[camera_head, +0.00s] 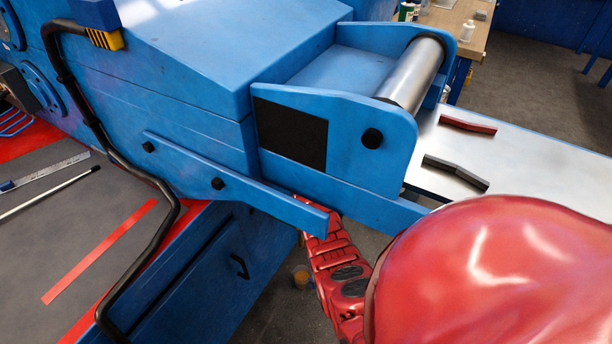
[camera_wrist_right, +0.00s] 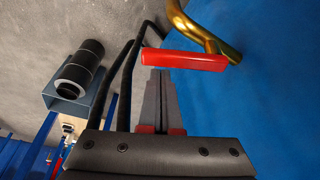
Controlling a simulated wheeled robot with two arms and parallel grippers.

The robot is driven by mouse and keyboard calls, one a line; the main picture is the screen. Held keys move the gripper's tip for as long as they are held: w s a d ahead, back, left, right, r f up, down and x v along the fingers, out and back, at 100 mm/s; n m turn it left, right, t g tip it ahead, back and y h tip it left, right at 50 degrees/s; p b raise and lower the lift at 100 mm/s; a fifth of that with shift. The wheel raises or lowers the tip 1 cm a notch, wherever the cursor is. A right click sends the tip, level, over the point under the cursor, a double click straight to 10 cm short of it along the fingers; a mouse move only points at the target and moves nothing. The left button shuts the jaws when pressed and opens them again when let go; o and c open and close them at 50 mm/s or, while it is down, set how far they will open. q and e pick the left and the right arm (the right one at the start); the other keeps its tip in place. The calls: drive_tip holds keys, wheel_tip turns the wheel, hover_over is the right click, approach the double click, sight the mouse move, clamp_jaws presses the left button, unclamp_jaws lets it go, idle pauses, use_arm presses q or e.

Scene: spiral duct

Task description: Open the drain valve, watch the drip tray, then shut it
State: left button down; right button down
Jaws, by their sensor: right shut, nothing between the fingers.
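In the right wrist view, a red lever handle (camera_wrist_right: 185,60) lies across the picture, beside a curved brass pipe (camera_wrist_right: 208,28), both near a blue panel. I take them for the drain valve. My right gripper (camera_wrist_right: 158,78) is shut with nothing in it, its fingertips at the lever's near edge; I cannot tell if they touch. In the head view my red right arm reaches down under the blue machine (camera_head: 190,60), and its gripper is hidden. No drip tray can be made out for certain. My left gripper is not in view.
Black hoses (camera_wrist_right: 128,75) run left of the fingers in the wrist view. A black cylinder on a blue bracket (camera_wrist_right: 62,104) stands farther left. In the head view, a blue side bar (camera_head: 240,188) juts out over my arm. A silver tabletop (camera_head: 530,150) holds tools.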

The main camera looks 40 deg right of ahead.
drive_tip(key=shift+s+a, duration=0.15)
idle(0.3)
drive_tip(key=shift+s+a+p, duration=0.55)
drive_tip(key=shift+s+a, duration=0.05)
drive_tip(key=shift+s, duration=0.05)
drive_tip(key=shift+d, duration=0.1)
